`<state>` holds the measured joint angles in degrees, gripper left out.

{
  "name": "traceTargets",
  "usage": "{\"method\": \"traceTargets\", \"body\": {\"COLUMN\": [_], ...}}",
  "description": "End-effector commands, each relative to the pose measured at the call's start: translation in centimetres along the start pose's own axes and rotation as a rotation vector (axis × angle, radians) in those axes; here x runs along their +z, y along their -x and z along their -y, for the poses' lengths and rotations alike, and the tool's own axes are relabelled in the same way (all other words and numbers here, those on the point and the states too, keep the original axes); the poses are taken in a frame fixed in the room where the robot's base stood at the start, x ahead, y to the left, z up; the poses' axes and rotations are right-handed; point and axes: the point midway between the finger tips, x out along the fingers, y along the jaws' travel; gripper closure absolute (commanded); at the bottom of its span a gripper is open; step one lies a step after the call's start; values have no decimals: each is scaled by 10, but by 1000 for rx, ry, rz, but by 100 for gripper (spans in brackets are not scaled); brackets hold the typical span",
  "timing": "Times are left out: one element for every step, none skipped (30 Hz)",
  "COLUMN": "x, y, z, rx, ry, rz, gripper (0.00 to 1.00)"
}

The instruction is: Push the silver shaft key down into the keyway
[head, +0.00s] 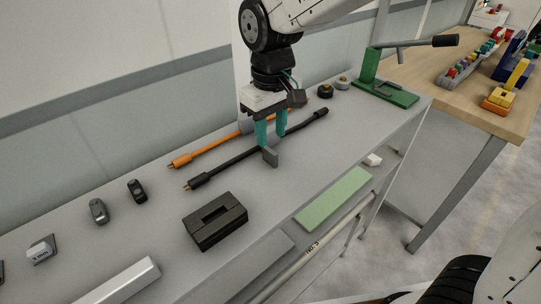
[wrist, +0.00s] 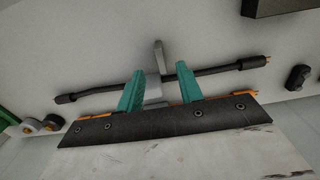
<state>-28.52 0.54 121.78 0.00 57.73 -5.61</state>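The silver shaft key (head: 270,157) is a small grey bar on the grey bench, just below my gripper's fingertips in the head view. My gripper (head: 271,143) has teal fingers and points down. In the wrist view my gripper (wrist: 160,68) has its fingers apart, with the silver key (wrist: 158,55) showing between them and a gap to the right finger. The fingers hide part of the key. The dark block with a slot on top, which looks like the keyway (head: 226,224), sits to the front left of my gripper; the slot looks empty.
A black cable (head: 233,163) and an orange cable (head: 206,151) lie behind and beside my gripper. A green press (head: 390,95) stands at the back right. Small dark parts (head: 137,190) lie to the left.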

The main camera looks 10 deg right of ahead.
Motion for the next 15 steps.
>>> {"method": "traceTargets", "body": {"x": [1, 1, 1, 1, 1, 1, 1, 1, 1, 1, 1, 1, 1, 1, 1], "y": [-6, -10, -14, -18, -22, -28, -33, -38, -44, -48, -52, -56, -58, -59, -61], "z": [0, 0, 0, 0, 0, 0, 0, 0, 0, 0, 0, 0, 0, 0, 0], "rx": [0, 0, 0, 0, 0, 0, 0, 0, 0, 0, 0, 0, 0, 0, 0], "ry": [-1, -2, -2, -2, -2, -3, -3, -3, -3, -3, -3, -3, -3, -3, -3], "rz": [1, 2, 2, 1, 3, 4, 3, 3, 3, 3, 3, 1, 1, 1, 0], "gripper": [64, 64, 64, 64, 64, 64, 64, 64, 64, 64, 64, 64, 64, 64, 64]}}
